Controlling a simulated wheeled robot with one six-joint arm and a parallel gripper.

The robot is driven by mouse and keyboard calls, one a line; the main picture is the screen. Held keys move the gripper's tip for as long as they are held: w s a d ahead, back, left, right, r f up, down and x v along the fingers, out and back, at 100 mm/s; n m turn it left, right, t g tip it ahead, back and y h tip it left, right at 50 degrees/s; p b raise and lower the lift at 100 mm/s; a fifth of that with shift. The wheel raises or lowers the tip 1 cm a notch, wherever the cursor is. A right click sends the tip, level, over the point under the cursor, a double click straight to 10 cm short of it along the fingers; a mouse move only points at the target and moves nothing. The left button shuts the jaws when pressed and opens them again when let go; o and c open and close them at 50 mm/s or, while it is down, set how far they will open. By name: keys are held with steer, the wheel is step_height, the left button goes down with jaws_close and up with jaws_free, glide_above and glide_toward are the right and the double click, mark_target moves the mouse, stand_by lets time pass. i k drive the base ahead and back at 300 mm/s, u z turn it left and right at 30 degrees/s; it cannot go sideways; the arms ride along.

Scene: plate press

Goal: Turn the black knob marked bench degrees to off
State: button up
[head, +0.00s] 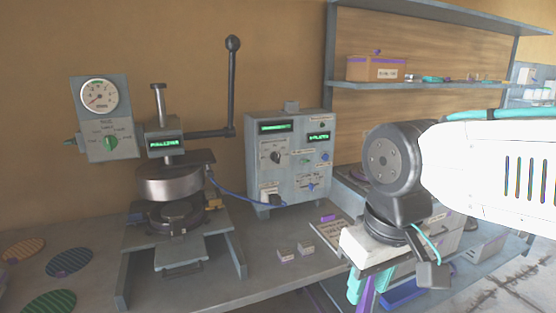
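A grey control box (290,160) stands on the bench at the middle of the view, with two green displays on its face. A black knob (276,157) with a pale pointer sits on its left half, below the larger display. The small labels around it are too small to read, so I cannot confirm its marking or setting. Smaller blue knobs (306,160) sit on the right half. My gripper (367,292) is at the lower right, pointing down, well apart from the box.
A plate press (168,185) with a long upright lever (231,90) stands left of the box. A gauge panel (100,118) has a green knob. A blue cable runs to the box. Small blocks (295,250) and a labelled board (328,238) lie in front. Shelves (430,85) are behind.

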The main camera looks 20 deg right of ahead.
mark_target(276, 156)
steer(key=u, duration=0.55)
steer(key=k, duration=1.3)
steer(key=z, duration=0.1)
steer(key=i, duration=0.55)
steer(key=z, duration=0.75)
steer(key=i, duration=1.05)
steer(key=u, duration=0.3)
